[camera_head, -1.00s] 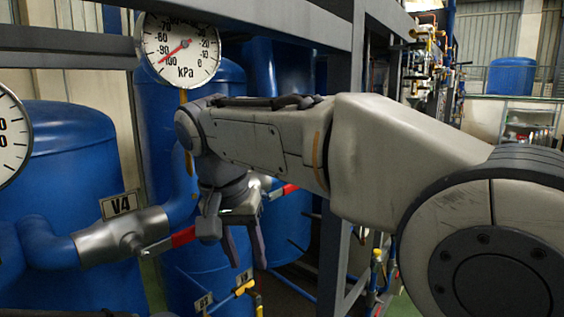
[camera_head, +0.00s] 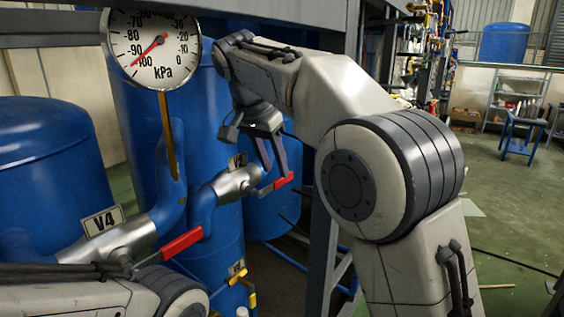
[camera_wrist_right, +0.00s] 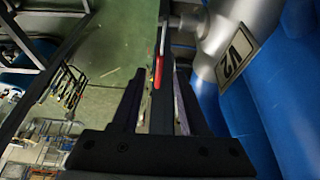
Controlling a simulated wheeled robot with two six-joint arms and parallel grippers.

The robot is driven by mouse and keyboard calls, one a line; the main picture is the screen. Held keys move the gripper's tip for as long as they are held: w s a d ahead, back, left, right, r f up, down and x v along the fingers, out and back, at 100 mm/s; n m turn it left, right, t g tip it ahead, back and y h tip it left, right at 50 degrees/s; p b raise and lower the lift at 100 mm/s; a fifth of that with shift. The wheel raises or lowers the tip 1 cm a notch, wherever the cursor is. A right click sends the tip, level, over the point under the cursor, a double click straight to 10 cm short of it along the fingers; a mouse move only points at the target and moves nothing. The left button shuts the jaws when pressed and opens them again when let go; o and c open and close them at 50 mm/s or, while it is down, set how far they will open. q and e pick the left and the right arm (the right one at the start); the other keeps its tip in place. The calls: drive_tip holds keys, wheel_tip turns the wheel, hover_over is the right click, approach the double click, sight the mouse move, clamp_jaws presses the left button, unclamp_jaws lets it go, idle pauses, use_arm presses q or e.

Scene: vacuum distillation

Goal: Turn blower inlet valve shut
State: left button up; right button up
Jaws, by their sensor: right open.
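A silver valve body (camera_head: 236,182) with a red lever handle (camera_head: 283,181) sits on a blue pipe, centre of the head view. Its plate (camera_wrist_right: 234,55) reads V2 in the right wrist view. My right gripper (camera_head: 273,168) is open and points down at this red lever. In the wrist view the red lever (camera_wrist_right: 159,70) shows between the fingers, but contact cannot be told. A second silver valve (camera_head: 135,234), with plate V4 (camera_head: 103,221) and red lever (camera_head: 182,243), is at the lower left. Neither plate names the blower inlet. My left gripper is out of view.
A round kPa gauge (camera_head: 153,48) hangs above the valves, its needle between -90 and -100. Blue tanks (camera_head: 45,160) stand behind. A dark frame post (camera_head: 330,255) is right of the V2 lever. Open green floor (camera_head: 510,220) lies at the right.

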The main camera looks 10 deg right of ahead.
drive_tip(key=shift+w+d+r, duration=0.15)
drive_tip(key=shift+w+d, duration=0.55)
drive_tip(key=shift+d, duration=0.1)
drive_tip(key=shift+p+x, duration=0.3)
drive_tip(key=shift+x, duration=0.8)
drive_tip(key=shift+f, duration=0.55)
clamp_jaws()
